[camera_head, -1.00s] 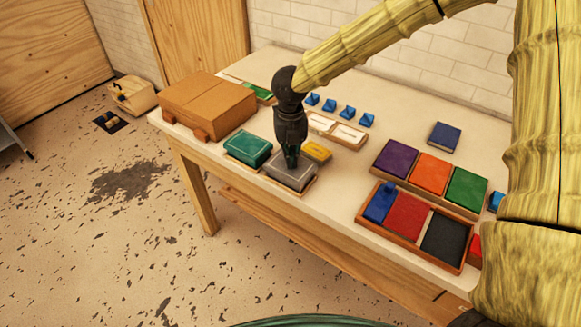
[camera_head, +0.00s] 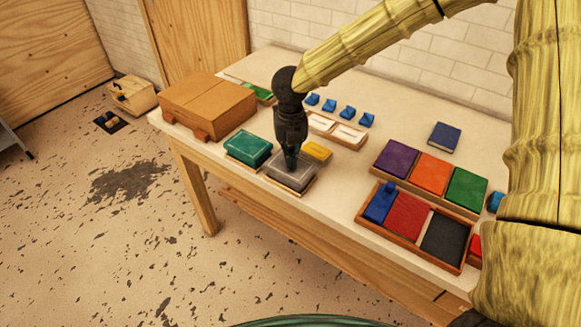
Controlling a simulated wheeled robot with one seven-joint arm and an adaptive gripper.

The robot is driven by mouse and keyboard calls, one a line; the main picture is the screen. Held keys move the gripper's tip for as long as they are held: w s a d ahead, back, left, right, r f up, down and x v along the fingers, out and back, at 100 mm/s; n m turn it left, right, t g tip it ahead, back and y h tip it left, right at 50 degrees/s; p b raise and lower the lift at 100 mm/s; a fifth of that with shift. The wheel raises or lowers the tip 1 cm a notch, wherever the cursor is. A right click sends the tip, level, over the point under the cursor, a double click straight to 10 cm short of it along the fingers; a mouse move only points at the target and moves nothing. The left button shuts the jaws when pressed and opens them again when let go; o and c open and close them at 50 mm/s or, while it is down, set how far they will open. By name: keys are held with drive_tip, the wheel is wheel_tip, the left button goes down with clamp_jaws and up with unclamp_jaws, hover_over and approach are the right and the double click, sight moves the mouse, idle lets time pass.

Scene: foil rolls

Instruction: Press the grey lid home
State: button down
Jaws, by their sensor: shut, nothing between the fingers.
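The grey lid (camera_head: 290,174) lies on a box near the front edge of the table, left of the picture's middle. A thin light strip shows under its front edge. Whether it is fully seated I cannot tell. My gripper (camera_head: 290,166) is shut and points straight down at the lid's top, its tips at or very near the surface. The fingers hide part of the lid's back half.
A green-lidded box (camera_head: 248,149) stands close on the left and a yellow block (camera_head: 317,151) close behind on the right. A brown carton (camera_head: 208,103) is at back left. A wooden tray (camera_head: 413,252) of coloured blocks is on the right. Bare tabletop (camera_head: 333,190) lies between.

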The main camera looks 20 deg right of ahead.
drive_tip(key=shift+f, duration=0.75)
idle(0.4)
drive_tip(key=shift+s+f, duration=0.1)
drive_tip(key=shift+f, duration=0.1)
idle(1.0)
drive_tip(key=shift+r+p, duration=3.5)
drive_tip(key=shift+r, duration=0.65)
